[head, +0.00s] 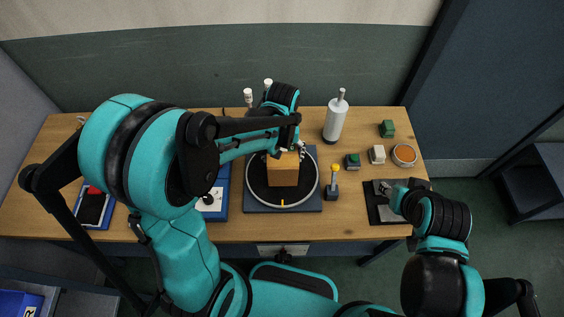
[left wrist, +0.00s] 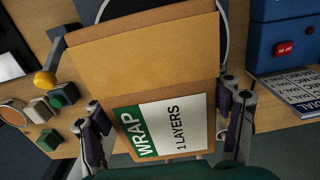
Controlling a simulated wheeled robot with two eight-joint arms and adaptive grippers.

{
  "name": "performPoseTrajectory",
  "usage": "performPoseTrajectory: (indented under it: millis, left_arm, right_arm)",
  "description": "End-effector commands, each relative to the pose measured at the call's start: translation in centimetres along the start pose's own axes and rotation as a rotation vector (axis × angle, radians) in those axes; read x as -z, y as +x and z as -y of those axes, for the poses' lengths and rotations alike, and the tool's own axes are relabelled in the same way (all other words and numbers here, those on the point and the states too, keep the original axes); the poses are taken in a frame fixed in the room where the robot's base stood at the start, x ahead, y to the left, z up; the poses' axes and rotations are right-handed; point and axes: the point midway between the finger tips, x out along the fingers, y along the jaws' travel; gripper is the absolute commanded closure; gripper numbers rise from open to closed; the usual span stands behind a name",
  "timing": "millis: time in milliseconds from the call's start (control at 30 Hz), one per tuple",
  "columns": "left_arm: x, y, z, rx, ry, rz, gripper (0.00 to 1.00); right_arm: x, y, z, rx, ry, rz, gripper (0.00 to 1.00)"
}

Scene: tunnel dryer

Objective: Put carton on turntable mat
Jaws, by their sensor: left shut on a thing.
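The carton (head: 283,172) is an orange-brown box over the middle of the turntable mat (head: 261,188), a black disc with a white ring. My left gripper (head: 287,150) is shut on the carton at its far side. In the left wrist view the fingers of my left gripper (left wrist: 166,128) flank the carton (left wrist: 145,58), which carries a white and green "WRAP 1 LAYERS" label. I cannot tell whether the carton's underside touches the mat. My right gripper (head: 388,188) is over a dark pad at the right; its jaws are too small to read.
A yellow-knobbed lever (head: 334,182) stands close right of the turntable, and a white cylinder (head: 335,119) behind it. Small green and white blocks and an orange-topped round dish (head: 404,154) lie at right. A blue box (left wrist: 285,35) and a printed card (left wrist: 291,90) are beside the turntable.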

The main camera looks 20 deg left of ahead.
Motion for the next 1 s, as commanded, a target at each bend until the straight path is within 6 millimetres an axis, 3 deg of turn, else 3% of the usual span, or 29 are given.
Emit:
performPoseTrajectory:
  millis: [167,467,867,900,967,1000]
  left_arm:
    - [0.7,0.6,0.2,0.000,0.000,0.000,0.83]
    - [0.7,4.3,0.1,0.000,0.000,0.000,0.83]
    - [0.7,4.8,0.1,0.000,0.000,0.000,0.83]
    - [0.7,4.7,0.1,0.000,0.000,0.000,0.15]
    - [0.7,4.7,0.1,0.000,0.000,0.000,0.03]
    - [0.7,4.7,0.1,0.000,0.000,0.000,0.03]
  right_arm:
    - [-0.1,0.1,0.0,0.000,0.000,0.000,0.60]
    - [-0.7,1.0,0.0,0.000,0.000,0.000,0.60]
    - [-0.9,1.3,0.0,0.000,0.000,0.000,0.60]
    - [-0.9,1.2,0.0,0.000,0.000,0.000,0.60]
    - [-0.9,1.2,0.0,0.000,0.000,0.000,0.60]
    - [-0.9,1.2,0.0,0.000,0.000,0.000,0.60]
